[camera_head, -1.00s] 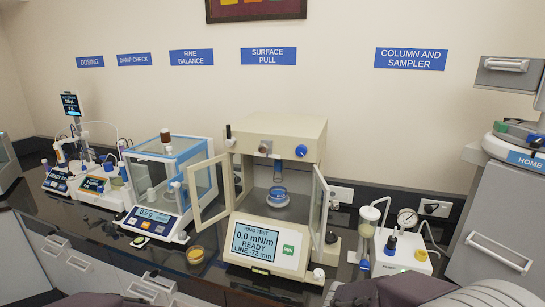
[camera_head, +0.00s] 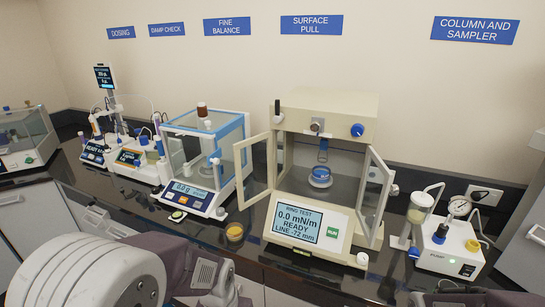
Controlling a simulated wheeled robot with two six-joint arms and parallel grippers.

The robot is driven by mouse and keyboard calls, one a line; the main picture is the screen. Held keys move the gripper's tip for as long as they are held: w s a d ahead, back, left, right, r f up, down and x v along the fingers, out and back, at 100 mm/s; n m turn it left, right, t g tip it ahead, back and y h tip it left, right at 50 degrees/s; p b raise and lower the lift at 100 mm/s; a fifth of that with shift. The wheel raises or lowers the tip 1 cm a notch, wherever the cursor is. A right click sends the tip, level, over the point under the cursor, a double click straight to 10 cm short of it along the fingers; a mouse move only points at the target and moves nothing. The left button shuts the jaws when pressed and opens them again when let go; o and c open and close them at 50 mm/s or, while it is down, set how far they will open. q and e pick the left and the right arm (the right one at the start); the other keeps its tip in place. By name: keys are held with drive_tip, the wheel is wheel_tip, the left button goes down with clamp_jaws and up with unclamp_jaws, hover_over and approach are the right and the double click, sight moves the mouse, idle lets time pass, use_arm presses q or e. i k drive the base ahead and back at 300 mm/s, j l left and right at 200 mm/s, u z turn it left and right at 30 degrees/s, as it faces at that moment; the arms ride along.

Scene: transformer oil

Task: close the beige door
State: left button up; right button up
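The beige surface pull instrument (camera_head: 325,115) stands on the dark bench right of centre. Its beige-framed left door (camera_head: 255,168) has a clear pane and is swung wide open to the left. Its right beige-framed door (camera_head: 373,195) also stands open, angled forward. A blue-banded dish (camera_head: 320,177) sits inside. My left gripper end (camera_head: 222,284) is low in the picture, in front of the bench and apart from both doors; its fingers are not clear. My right gripper end (camera_head: 425,298) is at the bottom edge, mostly cut off. Neither touches a door.
A blue-framed balance (camera_head: 205,150) stands close left of the left door. A white pump unit (camera_head: 449,248) with a flask and gauge stands to the right.

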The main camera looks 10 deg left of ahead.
sight(238, 186)
drive_tip(key=i+j+z, duration=0.1)
drive_tip(key=j+z, duration=0.15)
drive_tip(key=j, duration=0.2)
drive_tip(key=i+j+z, duration=0.2)
drive_tip(key=j, duration=0.3)
drive_tip(key=k+j+z, duration=0.1)
drive_tip(key=j+z, duration=0.15)
drive_tip(key=j, duration=0.25)
drive_tip(key=j+z, duration=0.2)
drive_tip(key=j, duration=0.3)
drive_tip(key=j+z, duration=0.25)
drive_tip(key=j, duration=0.25)
drive_tip(key=k+j+z, duration=0.25)
drive_tip(key=j, duration=0.2)
drive_tip(key=j+z, duration=0.2)
drive_tip(key=j, duration=0.3)
drive_tip(key=k+j+z, duration=0.25)
drive_tip(key=j, duration=0.2)
drive_tip(key=i+l+z, duration=0.25)
drive_tip(key=l, duration=0.15)
drive_tip(key=k, duration=0.1)
